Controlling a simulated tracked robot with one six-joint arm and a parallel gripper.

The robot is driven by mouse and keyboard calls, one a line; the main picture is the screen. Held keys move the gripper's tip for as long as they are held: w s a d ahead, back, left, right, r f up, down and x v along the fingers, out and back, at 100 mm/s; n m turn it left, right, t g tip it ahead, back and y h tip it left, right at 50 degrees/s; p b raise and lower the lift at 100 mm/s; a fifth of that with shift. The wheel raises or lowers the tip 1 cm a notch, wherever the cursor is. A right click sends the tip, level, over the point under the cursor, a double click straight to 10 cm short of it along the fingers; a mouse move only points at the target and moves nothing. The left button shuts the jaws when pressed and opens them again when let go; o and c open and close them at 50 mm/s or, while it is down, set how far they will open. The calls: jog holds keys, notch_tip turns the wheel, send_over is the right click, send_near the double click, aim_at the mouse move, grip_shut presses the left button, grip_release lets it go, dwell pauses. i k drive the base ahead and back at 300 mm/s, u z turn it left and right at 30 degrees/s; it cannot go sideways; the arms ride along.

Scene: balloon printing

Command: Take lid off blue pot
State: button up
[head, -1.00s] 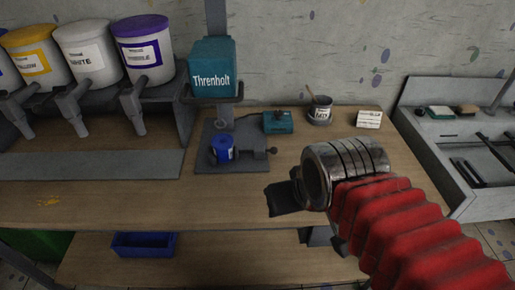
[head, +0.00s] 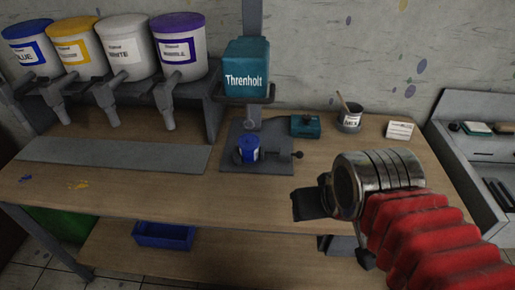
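A larger white pot with a blue lid and a label reading BLUE (head: 29,45) stands at the far left of the dispenser row. My gripper (head: 308,205) is dark and hangs over the front part of the bench, right of and nearer than the small blue pot, touching neither pot. Its fingers are seen from the side, so their opening is unclear.
Yellow (head: 75,47), white (head: 127,52) and purple-lidded (head: 180,50) dispensers stand beside the blue one, their spouts over the bench. A teal box (head: 305,126), a tin (head: 349,118) and a white card (head: 400,130) lie right of the machine. The front bench is mostly clear.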

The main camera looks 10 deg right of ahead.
aim_at(246, 141)
jog(key=u, duration=2.2)
jog(key=k, duration=0.4)
jog(key=z, duration=0.35)
